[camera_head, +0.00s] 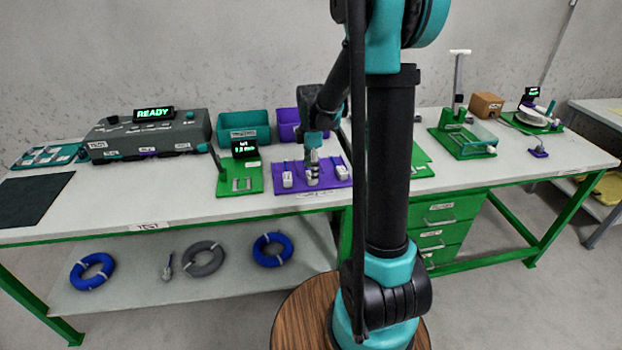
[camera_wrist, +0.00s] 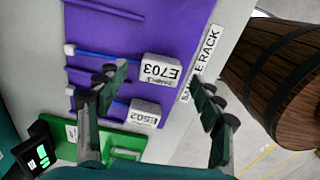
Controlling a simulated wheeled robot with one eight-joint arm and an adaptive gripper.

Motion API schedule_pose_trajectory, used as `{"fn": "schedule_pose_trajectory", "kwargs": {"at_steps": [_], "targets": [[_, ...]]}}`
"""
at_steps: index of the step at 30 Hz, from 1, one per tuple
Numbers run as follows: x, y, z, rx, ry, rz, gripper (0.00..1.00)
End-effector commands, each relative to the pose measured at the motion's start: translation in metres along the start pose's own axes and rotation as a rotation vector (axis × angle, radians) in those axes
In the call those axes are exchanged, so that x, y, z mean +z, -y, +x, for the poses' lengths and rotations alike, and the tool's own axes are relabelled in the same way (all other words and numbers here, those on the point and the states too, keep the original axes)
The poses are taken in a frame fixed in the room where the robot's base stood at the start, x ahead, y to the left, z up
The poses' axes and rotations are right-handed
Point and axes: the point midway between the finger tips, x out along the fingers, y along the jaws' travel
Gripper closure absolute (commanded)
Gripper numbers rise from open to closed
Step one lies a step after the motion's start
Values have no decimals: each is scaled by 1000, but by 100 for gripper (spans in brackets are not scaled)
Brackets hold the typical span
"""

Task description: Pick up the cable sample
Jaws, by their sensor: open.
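The purple sample rack (camera_head: 325,186) lies on the bench and fills much of the wrist view (camera_wrist: 190,25). Cable samples lie across it, each a thin blue cable with a white label block. One block reads E703 (camera_wrist: 160,70); another appears to read E602 (camera_wrist: 146,113). In the head view, white blocks stand at the left (camera_head: 287,180) and right (camera_head: 342,173) of the rack, with one under my gripper (camera_head: 313,163). In the wrist view my gripper (camera_wrist: 155,82) is open, fingers apart on either side of the samples, nothing held. Exact finger height is unclear.
A green fixture with a small display (camera_head: 245,150) stands left of the rack. Teal (camera_head: 243,126) and purple (camera_head: 288,124) bins stand behind it. A grey tester showing READY (camera_head: 145,138) is further left. Bare bench lies in front of the rack.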

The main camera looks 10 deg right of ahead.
Motion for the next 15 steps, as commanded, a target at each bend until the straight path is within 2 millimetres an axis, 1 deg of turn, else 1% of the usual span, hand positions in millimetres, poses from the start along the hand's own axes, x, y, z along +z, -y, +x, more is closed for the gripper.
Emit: {"fn": "schedule_pose_trajectory", "kwargs": {"at_steps": [3, 10, 11, 15], "targets": [[0, 0, 9, 0, 0, 0, 33], [0, 0, 10, 0, 0, 0, 33], [0, 0, 10, 0, 0, 0, 35], [0, 0, 10, 0, 0, 0, 53]]}}
